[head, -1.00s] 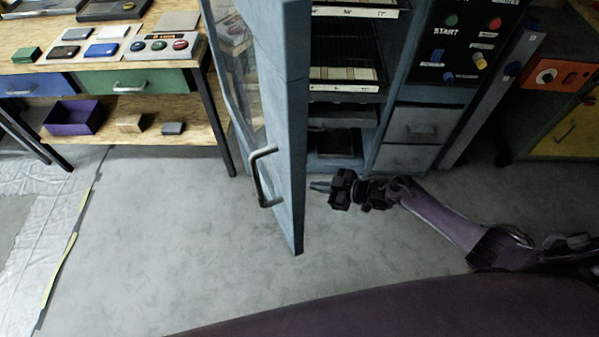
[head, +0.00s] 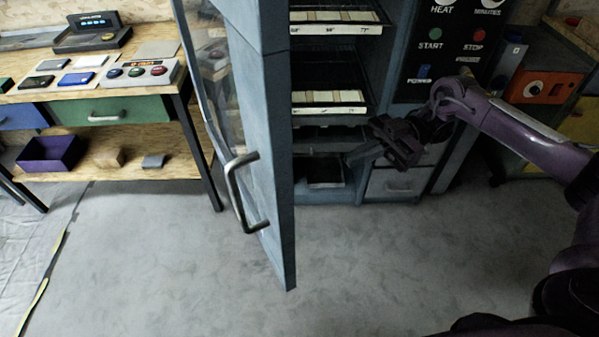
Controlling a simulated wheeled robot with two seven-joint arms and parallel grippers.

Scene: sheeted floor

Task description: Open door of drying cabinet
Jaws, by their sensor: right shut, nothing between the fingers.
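The drying cabinet (head: 398,60) stands at the back centre. Its blue-grey door (head: 268,130), with a glass pane, is swung wide open toward me and seen nearly edge-on. The metal door handle (head: 237,192) is on the door's left face. Inside the cabinet, racks (head: 330,104) hold rows of pale pieces. My right gripper (head: 355,157) is shut and empty, in front of the lower cabinet opening, right of the door and apart from it. My left gripper is not in view.
A wooden workbench (head: 125,168) with a green drawer (head: 110,110) and a purple bin (head: 50,153) stands at the left. A control panel (head: 455,40) is right of the opening, with drawers (head: 392,183) below. The grey floor (head: 150,260) is clear.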

